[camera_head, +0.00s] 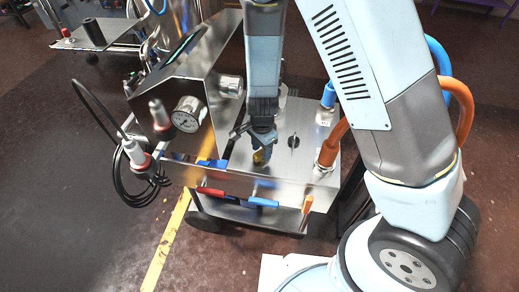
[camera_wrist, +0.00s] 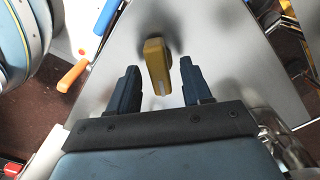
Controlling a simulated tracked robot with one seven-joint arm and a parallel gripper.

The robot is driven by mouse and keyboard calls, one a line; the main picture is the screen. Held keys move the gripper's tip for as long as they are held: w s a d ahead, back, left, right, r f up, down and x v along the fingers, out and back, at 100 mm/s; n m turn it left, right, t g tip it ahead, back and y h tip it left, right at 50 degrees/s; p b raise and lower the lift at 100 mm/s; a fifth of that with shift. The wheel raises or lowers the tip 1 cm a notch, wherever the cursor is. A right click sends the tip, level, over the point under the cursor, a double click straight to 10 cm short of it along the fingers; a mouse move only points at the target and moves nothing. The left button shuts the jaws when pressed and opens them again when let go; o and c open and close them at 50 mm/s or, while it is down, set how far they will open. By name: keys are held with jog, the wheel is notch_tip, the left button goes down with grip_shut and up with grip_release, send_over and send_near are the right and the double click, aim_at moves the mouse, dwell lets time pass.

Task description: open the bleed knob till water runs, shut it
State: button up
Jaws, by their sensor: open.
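The yellow knob (camera_wrist: 157,66) stands on the machine's flat steel top in the wrist view. In the head view a small part of the knob (camera_head: 258,157) shows beside my fingers. My gripper (camera_wrist: 162,88) is open, with one dark finger on each side of the knob's near end. The fingers do not visibly touch it. In the head view my gripper (camera_head: 262,150) points down at the steel top (camera_head: 310,130). I see no running water.
A pressure gauge (camera_head: 187,114) is on the machine's slanted housing. Red (camera_head: 211,192) and blue (camera_head: 263,202) handles line its front edge. An orange hose fitting (camera_head: 326,156) and a blue hose fitting (camera_head: 328,95) stand on the right. A black cable (camera_head: 137,184) hangs at the left.

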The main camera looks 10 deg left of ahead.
jog(key=shift+f, duration=0.3)
